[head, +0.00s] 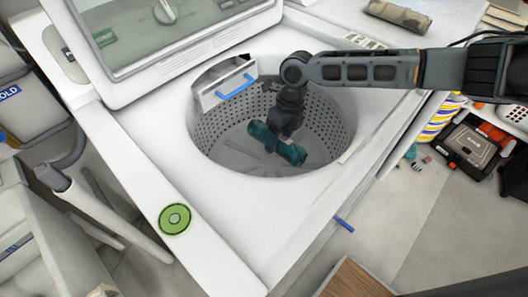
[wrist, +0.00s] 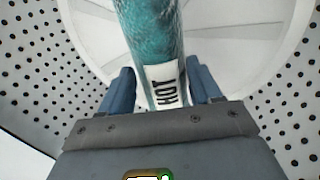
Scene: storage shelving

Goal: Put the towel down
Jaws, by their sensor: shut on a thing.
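A rolled teal towel (head: 292,152) is inside the drum of a top-loading washer (head: 205,232) in the head view. My gripper (head: 272,143) reaches down into the drum and is shut around the middle of the towel. In the wrist view the towel (wrist: 153,45) with a white label runs between my gripper's two blue fingers (wrist: 160,90). The perforated drum wall (head: 325,120) surrounds it, and the pale drum floor (wrist: 225,35) lies beyond it. I cannot tell whether the towel touches the floor.
The washer's open lid (head: 180,50) stands behind the drum. A dispenser drawer with a blue handle (head: 235,87) sits at the drum's rim. A green disc (head: 174,219) lies on the washer's front left. Another rolled towel (head: 399,15) lies at the back right.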

